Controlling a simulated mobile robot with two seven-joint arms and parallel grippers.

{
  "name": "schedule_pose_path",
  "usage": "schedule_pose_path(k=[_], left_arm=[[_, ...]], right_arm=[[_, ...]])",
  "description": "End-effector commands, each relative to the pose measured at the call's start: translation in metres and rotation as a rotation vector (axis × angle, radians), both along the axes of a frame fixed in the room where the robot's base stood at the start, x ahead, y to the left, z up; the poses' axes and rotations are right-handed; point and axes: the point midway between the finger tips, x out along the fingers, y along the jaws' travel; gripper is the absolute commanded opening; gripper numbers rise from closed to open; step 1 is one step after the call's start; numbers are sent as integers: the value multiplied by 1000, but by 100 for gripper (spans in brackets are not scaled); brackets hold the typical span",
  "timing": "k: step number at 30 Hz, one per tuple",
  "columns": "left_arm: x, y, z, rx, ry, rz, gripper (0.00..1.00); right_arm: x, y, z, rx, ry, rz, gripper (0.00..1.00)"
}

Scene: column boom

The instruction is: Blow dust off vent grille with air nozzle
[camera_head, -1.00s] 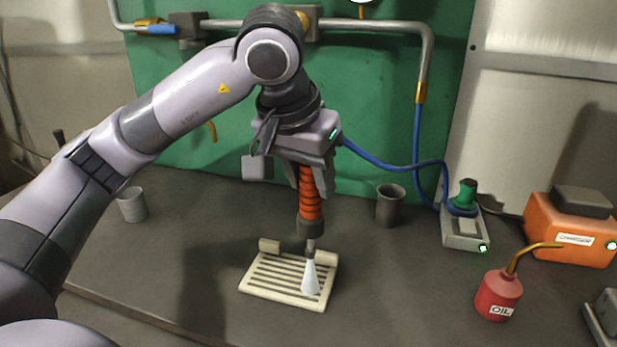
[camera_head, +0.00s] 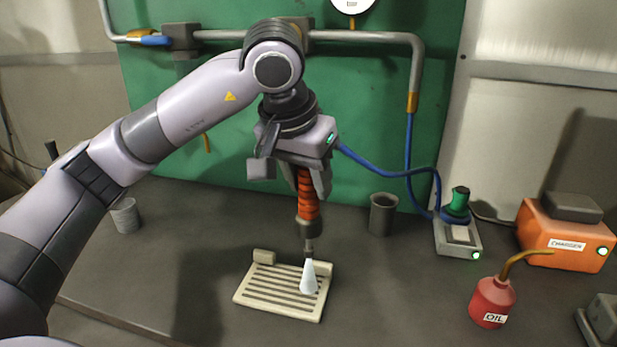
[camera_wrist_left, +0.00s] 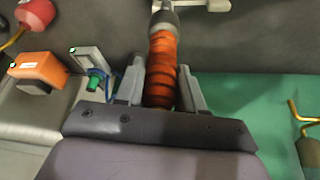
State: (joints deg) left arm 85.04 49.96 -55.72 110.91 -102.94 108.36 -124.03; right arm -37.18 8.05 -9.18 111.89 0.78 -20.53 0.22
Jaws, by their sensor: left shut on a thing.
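The air nozzle (camera_head: 308,205) has an orange ribbed grip and a dark metal tip pointing down. My left gripper (camera_head: 311,185) is shut on that grip; the left wrist view shows the orange grip (camera_wrist_left: 161,72) between the two grey fingers. A pale white cone (camera_head: 309,279) spreads from the tip down onto the vent grille (camera_head: 255,300). The grille is a cream slatted plate lying flat on the bench, with a small block at its back left edge. The tip is above the grille, apart from it. My right gripper is not in view.
A blue hose (camera_head: 375,165) runs from behind the gripper to a small unit with a green knob (camera_head: 460,200). A dark cup (camera_head: 383,215), a red oil can (camera_head: 492,302) and an orange charger (camera_head: 565,235) stand to the right. A grey cup (camera_head: 125,216) stands left.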

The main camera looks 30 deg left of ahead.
Motion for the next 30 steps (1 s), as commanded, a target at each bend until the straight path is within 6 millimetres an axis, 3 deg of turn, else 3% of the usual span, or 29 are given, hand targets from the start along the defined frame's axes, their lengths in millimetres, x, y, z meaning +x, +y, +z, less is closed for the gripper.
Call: schedule_pose_path(k=[15, 30], left_arm=[[0, 1, 1, 0, -2, 1, 1], [-7, 23, 0, -1, -2, 2, 1]], right_arm=[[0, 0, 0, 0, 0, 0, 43], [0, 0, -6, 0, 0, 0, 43]])
